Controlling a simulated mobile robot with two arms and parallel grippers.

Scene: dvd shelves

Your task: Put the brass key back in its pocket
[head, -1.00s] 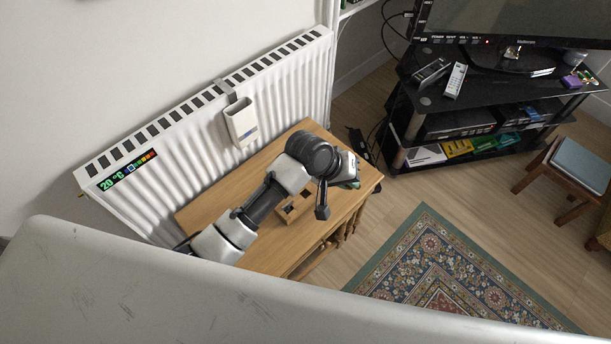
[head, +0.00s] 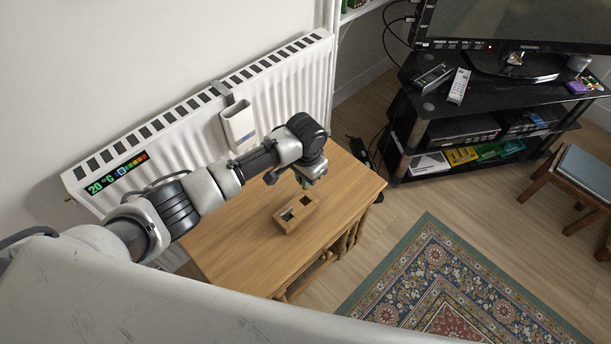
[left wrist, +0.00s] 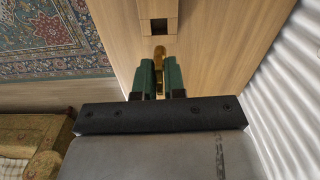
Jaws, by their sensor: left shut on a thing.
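A small wooden block (head: 282,225) with dark square pockets in its top stands on the wooden cabinet (head: 240,245). Part of the block also shows at the top of the left wrist view (left wrist: 146,9), with one dark pocket (left wrist: 159,27) visible. My left gripper (head: 304,183) is over the cabinet, beside the block's far end in the head view. In the left wrist view its green fingers (left wrist: 160,78) are shut on the brass key (left wrist: 159,54). The key sticks out past the fingertips and points towards the pocket, apparently outside it. My right gripper is not in view.
A white radiator (head: 282,91) with a white holder (head: 239,127) hung on it stands behind the cabinet. A black TV stand (head: 430,103) is at the right, and a patterned rug (head: 440,280) lies on the floor. The cabinet top around the block is mostly clear.

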